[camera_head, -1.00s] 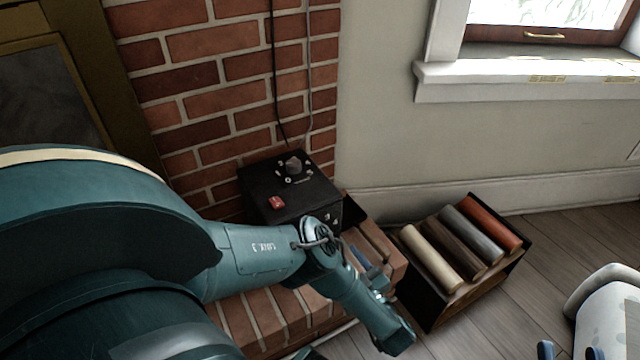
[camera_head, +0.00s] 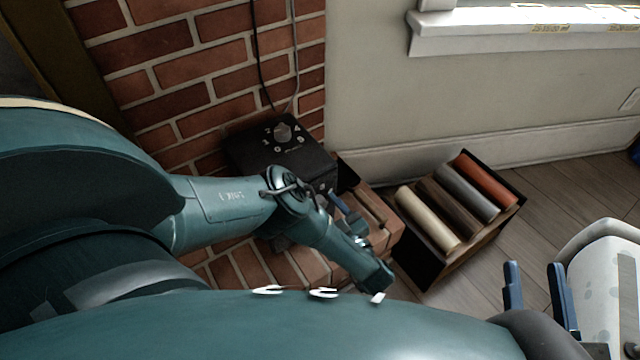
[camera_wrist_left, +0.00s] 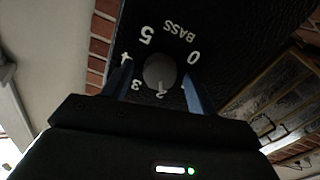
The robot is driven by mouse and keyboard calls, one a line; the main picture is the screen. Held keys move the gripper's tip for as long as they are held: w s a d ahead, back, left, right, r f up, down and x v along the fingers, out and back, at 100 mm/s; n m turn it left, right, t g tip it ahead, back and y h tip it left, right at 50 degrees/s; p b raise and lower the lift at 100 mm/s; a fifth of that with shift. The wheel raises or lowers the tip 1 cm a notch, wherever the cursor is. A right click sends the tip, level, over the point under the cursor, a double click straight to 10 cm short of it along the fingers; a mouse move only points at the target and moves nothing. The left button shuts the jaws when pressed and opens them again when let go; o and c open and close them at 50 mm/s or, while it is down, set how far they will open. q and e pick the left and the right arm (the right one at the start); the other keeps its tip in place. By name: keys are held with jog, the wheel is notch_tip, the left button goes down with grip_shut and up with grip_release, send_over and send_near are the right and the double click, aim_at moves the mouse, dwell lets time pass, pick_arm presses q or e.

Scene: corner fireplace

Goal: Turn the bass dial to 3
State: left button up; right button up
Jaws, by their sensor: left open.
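In the left wrist view the round grey bass dial (camera_wrist_left: 160,71) sits on a black face, with the word BASS and white numbers around it, seen upside down. My left gripper (camera_wrist_left: 159,88) is open, with one blue finger on each side of the dial. Whether the fingers touch it is unclear. A pale mark on the dial seems to point near 2. In the head view the black box (camera_head: 265,158) stands on the brick ledge; my left arm hides part of it. Another knob (camera_head: 283,132) is on its top. My right gripper (camera_head: 537,288) is open and empty at lower right.
A black rack (camera_head: 418,272) with several coloured rolls stands right of the ledge (camera_head: 290,268). The brick wall (camera_head: 200,60) is behind the box, with cables running down it. Wooden floor (camera_head: 560,195) is clear at right.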

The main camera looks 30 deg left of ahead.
pick_arm(q)
jog(key=c, duration=1)
jog(key=shift+m, duration=0.4)
jog(key=shift+m+b, duration=0.65)
jog(key=shift+m, duration=4.25)
